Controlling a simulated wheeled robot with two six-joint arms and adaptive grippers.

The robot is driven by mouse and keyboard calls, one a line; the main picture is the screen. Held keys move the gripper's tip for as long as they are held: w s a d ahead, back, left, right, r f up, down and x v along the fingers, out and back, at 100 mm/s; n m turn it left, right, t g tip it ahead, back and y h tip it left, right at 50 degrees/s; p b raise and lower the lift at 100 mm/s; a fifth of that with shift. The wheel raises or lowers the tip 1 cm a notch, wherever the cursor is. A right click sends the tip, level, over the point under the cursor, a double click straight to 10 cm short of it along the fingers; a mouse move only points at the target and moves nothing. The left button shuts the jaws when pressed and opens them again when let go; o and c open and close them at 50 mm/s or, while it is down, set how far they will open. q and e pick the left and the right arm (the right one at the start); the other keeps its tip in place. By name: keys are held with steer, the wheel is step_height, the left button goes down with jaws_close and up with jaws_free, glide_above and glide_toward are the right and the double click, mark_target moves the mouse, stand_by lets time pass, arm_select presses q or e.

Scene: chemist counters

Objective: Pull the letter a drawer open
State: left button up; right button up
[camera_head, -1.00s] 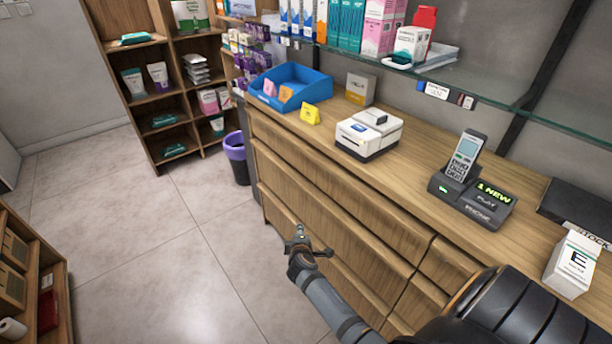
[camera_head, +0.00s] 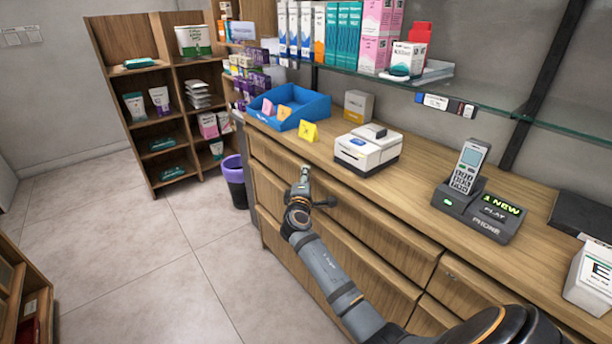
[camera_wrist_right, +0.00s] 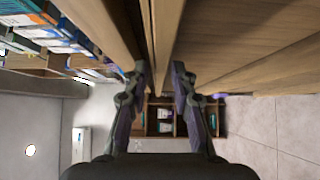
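The wooden counter has a wide upper drawer (camera_head: 375,235) with another wide drawer (camera_head: 340,270) below it. No letter shows on the drawer fronts, so I cannot tell which is drawer a. My right gripper (camera_head: 317,188) is at the upper drawer's top edge, near its left part, with its fingers apart. In the right wrist view, the gripper (camera_wrist_right: 160,85) has a wooden panel edge (camera_wrist_right: 164,40) running between its two spread fingers. I cannot tell whether either finger touches it. My left gripper is not in view.
On the counter top stand a blue tray (camera_head: 318,108), a yellow card (camera_head: 308,131), a white printer-like device (camera_head: 367,152), a phone in its dock (camera_head: 478,205) and a white box (camera_head: 590,278). A purple-rimmed bin (camera_head: 233,170) stands by the counter's left end.

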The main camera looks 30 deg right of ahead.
steer(key=shift+w+d, duration=0.45)
steer(key=shift+w, duration=0.05)
steer(key=shift+c, duration=0.2)
jaws_close()
